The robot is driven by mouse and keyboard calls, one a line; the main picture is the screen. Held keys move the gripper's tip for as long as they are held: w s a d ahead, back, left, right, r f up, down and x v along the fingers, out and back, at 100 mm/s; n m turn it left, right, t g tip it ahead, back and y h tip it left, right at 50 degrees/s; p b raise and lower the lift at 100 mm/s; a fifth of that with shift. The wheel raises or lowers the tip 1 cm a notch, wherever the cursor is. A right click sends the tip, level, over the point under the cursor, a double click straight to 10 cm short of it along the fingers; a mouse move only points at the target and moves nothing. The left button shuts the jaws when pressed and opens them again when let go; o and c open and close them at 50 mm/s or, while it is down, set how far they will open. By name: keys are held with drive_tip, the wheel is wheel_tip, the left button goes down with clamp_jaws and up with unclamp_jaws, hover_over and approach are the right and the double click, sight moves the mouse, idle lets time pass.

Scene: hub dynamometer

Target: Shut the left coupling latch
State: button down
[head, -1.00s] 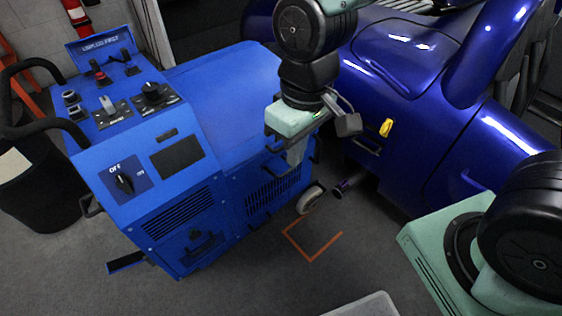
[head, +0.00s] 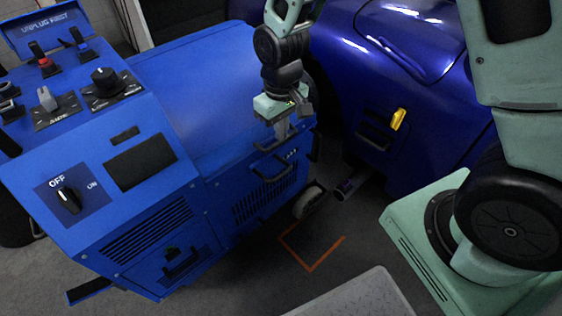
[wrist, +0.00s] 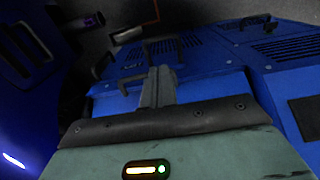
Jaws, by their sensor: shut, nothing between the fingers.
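My gripper (head: 282,131) is shut and empty, pointing down beside the blue cart's right side, near its black handles (head: 270,166). In the wrist view its shut fingers (wrist: 157,84) reach toward a black handle (wrist: 163,46) on the cart; I cannot tell whether they touch. A yellow lever (head: 398,119) sits above a black slot on the dark blue car, right of my gripper and apart from it. No part is clearly identifiable as the left coupling latch, and its state cannot be told.
The blue cart (head: 210,90) fills the left, with a control panel and OFF/ON knob (head: 68,199). The dark blue car (head: 400,60) stands at the upper right. A dark cylinder (head: 345,188) juts out low between them. Floor around the orange marking (head: 312,268) is clear.

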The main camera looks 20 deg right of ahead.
sight(282, 174)
wheel_tip(282, 174, down, 14)
drive_tip(key=b, duration=0.3)
drive_tip(key=shift+f+b, duration=0.1)
drive_tip(key=shift+b, duration=0.25)
